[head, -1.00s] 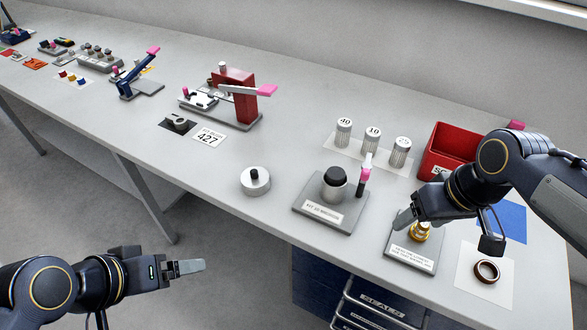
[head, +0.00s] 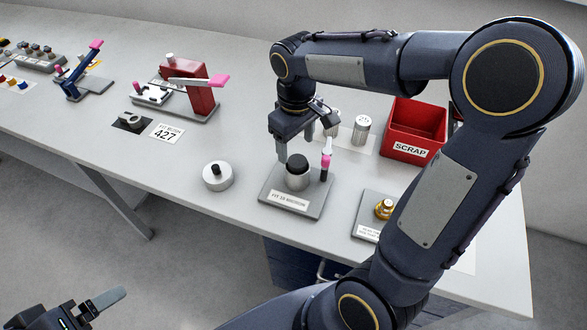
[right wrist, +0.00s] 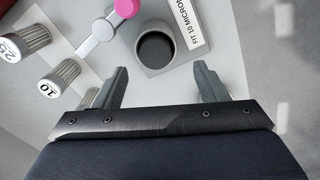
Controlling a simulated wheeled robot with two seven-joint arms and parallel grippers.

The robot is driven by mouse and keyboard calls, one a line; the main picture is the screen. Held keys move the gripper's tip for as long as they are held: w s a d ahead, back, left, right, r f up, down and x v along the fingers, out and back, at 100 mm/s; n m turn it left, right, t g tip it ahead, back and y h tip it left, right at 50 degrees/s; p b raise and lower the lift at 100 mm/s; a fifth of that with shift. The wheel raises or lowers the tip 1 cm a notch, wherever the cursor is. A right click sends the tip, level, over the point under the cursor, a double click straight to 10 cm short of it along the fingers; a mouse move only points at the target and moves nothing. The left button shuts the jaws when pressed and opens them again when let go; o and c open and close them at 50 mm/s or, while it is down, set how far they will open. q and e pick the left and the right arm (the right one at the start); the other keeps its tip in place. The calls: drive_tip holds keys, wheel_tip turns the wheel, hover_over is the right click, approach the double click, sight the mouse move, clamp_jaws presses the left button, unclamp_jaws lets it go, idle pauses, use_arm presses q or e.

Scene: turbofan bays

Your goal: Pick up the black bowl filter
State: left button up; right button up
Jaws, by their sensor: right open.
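The black-topped bowl filter (head: 298,174), a grey cylinder with a black cap, stands upright on a grey plate (head: 318,208) labelled "FIT 10 MICRON". It also shows in the right wrist view (right wrist: 155,50), just beyond the fingertips. My right gripper (head: 296,146) is open and empty, pointing down above and slightly behind the bowl. In the right wrist view its fingers (right wrist: 160,72) are spread wide, with the bowl roughly between their lines and nothing between them. My left gripper (head: 105,303) is at the lower left, away from the bench, with its finger gap not clear.
A pink-tipped lever (head: 326,160) stands on the plate close beside the bowl. Numbered cartridges (head: 361,130) stand behind, partly hidden by my right gripper. A round grey cap (head: 218,176) lies left, a brass fitting (head: 384,208) right. A red scrap bin (head: 415,125) is behind right.

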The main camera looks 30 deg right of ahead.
sight(297, 161)
drive_tip(key=f, duration=0.5)
drive_tip(key=shift+w+d+f+p, duration=0.2)
drive_tip(key=shift+d+p, duration=0.1)
drive_tip(key=shift+p, duration=0.05)
clamp_jaws()
